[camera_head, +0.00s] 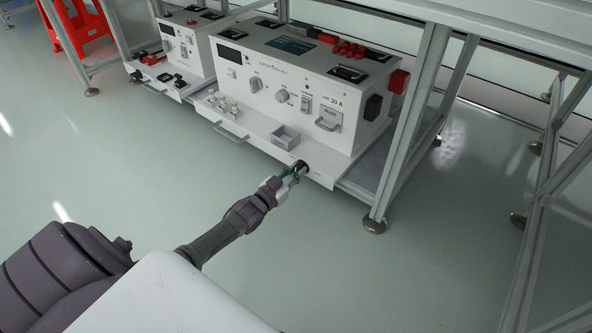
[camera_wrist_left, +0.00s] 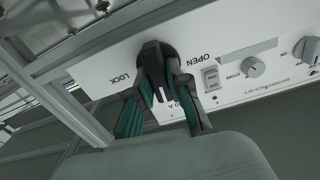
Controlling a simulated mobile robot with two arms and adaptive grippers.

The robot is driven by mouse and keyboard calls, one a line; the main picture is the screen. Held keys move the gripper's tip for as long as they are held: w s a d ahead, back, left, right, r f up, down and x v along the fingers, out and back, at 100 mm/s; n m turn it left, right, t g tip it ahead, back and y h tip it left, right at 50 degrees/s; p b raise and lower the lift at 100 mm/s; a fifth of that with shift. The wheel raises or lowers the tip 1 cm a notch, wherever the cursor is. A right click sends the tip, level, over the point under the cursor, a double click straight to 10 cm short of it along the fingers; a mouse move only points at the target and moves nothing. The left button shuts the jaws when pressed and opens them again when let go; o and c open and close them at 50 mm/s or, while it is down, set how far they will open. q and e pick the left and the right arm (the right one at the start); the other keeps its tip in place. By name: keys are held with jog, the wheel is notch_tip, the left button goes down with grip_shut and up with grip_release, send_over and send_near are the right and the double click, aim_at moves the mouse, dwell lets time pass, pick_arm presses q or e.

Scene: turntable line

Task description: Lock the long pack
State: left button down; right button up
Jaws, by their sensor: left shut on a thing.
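The long pack (camera_head: 290,80) is a white unit with knobs, sockets and red parts on top, on a white tray (camera_head: 240,132) in the lower frame. A black rotary latch (camera_head: 300,165) sits at the right end of the tray's front face. My left gripper (camera_head: 291,171) is at this latch. In the left wrist view, my left gripper (camera_wrist_left: 155,82) is shut on the latch's black handle (camera_wrist_left: 153,62), with a finger on each side. The handle stands between the printed words LOCK and OPEN; its white mark points down in the picture. My right gripper is not in view.
A shorter white pack (camera_head: 187,45) stands to the left. A small grey box (camera_head: 285,137) sits on the tray near the latch. A metal frame leg (camera_head: 408,125) stands just right of the latch. A red stool (camera_head: 78,25) is at the far left. The floor in front is clear.

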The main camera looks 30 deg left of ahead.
pick_arm(q)
jog(key=m+p, duration=0.1)
jog(key=m, duration=0.3)
jog(key=shift+d+p, duration=0.15)
jog(key=shift+p, duration=0.2)
jog(key=m, duration=0.2)
jog(key=shift+f+m, duration=0.1)
jog(key=shift+m, duration=0.3)
jog(key=m, duration=0.2)
jog(key=shift+d+m+p, duration=0.1)
jog(key=shift+m+p, duration=0.2)
jog(key=m, duration=0.3)
jog(key=shift+f+m, duration=0.2)
jog(key=shift+m, duration=0.2)
jog(key=shift+m+b, duration=0.5)
jog(key=shift+m, duration=1.3)
jog(key=c, duration=1.1)
grip_release()
jog(key=s, duration=1.2)
jog(key=shift+a, duration=0.4)
